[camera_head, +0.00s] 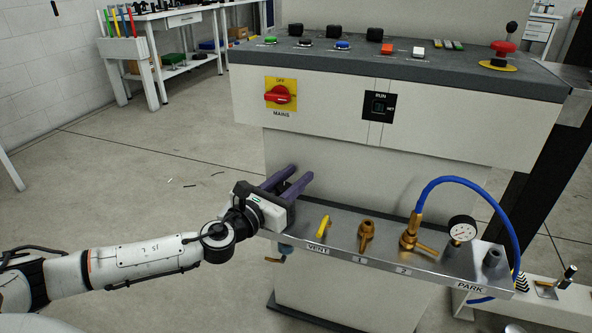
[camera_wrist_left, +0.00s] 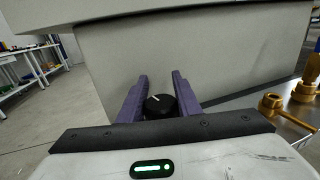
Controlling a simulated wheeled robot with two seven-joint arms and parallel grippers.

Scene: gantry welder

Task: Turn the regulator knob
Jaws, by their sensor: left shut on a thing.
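The regulator knob (camera_wrist_left: 160,106) is a round black knob with a white pointer line, seen in the left wrist view. Its line points up and slightly left in that view. My left gripper (camera_head: 300,173) has purple fingers and reaches over the left end of the grey metal shelf (camera_head: 340,246). In the left wrist view, the fingers (camera_wrist_left: 160,76) stand on both sides of the knob and are shut on it. In the head view the knob is hidden behind my gripper. My right gripper is not in view.
On the shelf, right of my gripper, stand a yellow vent lever (camera_head: 323,227), brass fittings (camera_head: 366,236), a brass torch fitting with a blue hose (camera_head: 437,184), a pressure gauge (camera_head: 462,230) and a grey post (camera_head: 493,259). The control panel (camera_head: 400,69) overhangs behind.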

